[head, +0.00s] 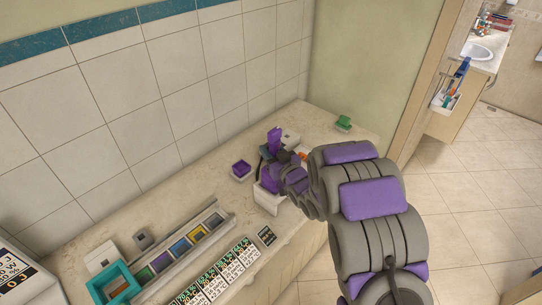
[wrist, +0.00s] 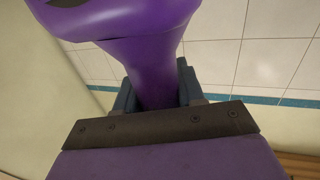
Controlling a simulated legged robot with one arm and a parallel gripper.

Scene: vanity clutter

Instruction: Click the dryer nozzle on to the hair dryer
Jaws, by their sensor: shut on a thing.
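My gripper (wrist: 157,88) is shut on a purple piece that looks like the hair dryer (wrist: 125,22). A narrow handle-like part sits between the two dark blue-grey fingers, and a wider body fills the top of the wrist view. In the head view the purple piece (head: 274,140) stands up at my gripper (head: 270,154), above the back of the counter. The dryer nozzle cannot be made out for sure. A small white block with a dark opening (head: 291,137) stands just behind the held piece; I cannot tell whether it bears the nozzle.
A purple-topped box (head: 241,168) stands left of my gripper. A white box (head: 268,199) is below my wrist. A green item (head: 343,122) is at the back right. A row of coloured swatches (head: 180,247), patterned cards (head: 219,278) and a teal tray (head: 103,279) lie nearer. The counter's front left is crowded.

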